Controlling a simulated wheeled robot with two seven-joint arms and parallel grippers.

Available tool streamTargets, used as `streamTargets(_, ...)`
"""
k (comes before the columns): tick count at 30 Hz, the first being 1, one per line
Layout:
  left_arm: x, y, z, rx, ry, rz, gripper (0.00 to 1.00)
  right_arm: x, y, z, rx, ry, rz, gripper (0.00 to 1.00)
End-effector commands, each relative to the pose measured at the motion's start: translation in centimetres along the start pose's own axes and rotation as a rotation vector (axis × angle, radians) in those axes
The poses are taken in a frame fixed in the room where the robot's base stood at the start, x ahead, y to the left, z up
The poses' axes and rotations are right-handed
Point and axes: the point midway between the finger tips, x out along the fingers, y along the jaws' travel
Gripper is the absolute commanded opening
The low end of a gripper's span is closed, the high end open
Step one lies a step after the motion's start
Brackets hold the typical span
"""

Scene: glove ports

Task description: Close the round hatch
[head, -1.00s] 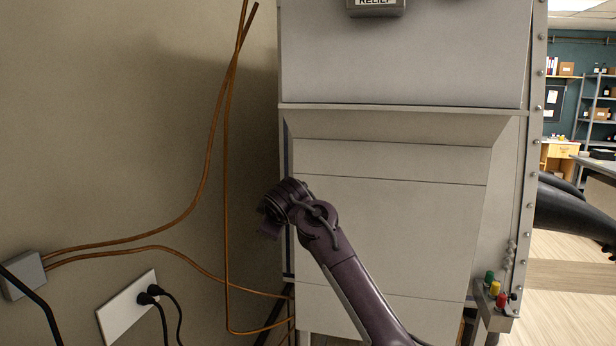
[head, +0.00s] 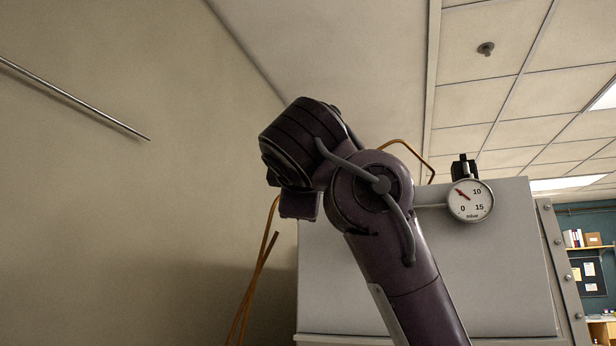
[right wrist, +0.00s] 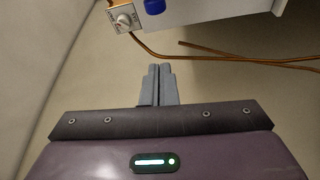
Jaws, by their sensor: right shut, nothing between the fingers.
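The round hatch is not visible in either current view. My right gripper (right wrist: 158,85) shows in the right wrist view with its two grey fingers shut together and nothing between them. It is apart from the cabinet and points toward copper tubes. One of my purple arms fills the middle of the head view in front of the cabinet, but no gripper fingers show there. My left gripper is not seen.
A light grey cabinet (head: 505,270) stands behind the arm, with a round pressure gauge (head: 470,200) at its top. Copper tubes (right wrist: 225,58) run near the right gripper. A bare wall (head: 120,220) is at left; shelves (head: 590,255) stand far right.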

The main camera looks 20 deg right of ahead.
Motion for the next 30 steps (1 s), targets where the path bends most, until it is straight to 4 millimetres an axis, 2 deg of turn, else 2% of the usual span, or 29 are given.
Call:
streamTargets(1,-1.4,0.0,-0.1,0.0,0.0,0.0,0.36,1.3,0.6,0.1,0.0,-0.004,-0.004,0.0)
streamTargets(6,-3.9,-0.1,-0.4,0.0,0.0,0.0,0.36,5.1,0.7,0.0,-0.001,-0.004,-0.003,0.0)
streamTargets(9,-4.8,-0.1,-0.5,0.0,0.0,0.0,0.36,6.5,0.5,0.3,0.003,0.0,-0.001,0.0)
streamTargets(13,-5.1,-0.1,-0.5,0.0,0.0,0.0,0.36,5.7,0.2,2.1,0.003,0.001,0.0,0.0)
streamTargets(18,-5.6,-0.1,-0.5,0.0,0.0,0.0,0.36,5.2,0.1,3.3,0.002,0.003,-0.001,0.0)
streamTargets(30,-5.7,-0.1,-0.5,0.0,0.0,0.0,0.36,5.0,0.0,3.8,0.002,0.001,0.0,0.0)
